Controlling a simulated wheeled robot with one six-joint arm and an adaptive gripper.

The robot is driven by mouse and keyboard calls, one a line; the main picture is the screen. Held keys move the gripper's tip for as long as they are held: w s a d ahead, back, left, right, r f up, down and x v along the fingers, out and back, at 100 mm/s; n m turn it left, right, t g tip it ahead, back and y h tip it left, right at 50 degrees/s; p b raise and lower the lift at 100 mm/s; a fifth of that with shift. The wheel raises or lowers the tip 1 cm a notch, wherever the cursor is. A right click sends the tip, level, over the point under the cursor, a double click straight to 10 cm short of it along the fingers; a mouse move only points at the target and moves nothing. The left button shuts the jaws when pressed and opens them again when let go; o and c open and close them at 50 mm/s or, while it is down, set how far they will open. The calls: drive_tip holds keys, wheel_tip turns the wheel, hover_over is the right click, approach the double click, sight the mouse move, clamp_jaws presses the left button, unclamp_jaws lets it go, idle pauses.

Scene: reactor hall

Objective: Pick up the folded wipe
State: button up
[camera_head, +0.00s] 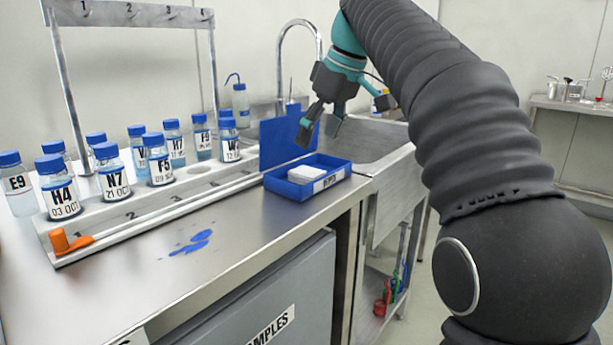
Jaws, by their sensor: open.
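My gripper (320,136) is open and empty, pointing down. It is above and slightly to the right of the wipe in the picture, apart from it. I cannot tell from this view how far it is from the tray in depth.
A blue panel (288,137) stands upright behind the tray. Several blue-capped bottles, including N7 (113,183), stand in a rack (150,205) at left. Blue spill (192,243) marks the counter. The sink (365,140) is behind right.

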sight(304, 170)
drive_tip(key=shift+x, duration=3.8)
drive_tip(key=shift+s, duration=0.1)
drive_tip(key=c, duration=0.8)
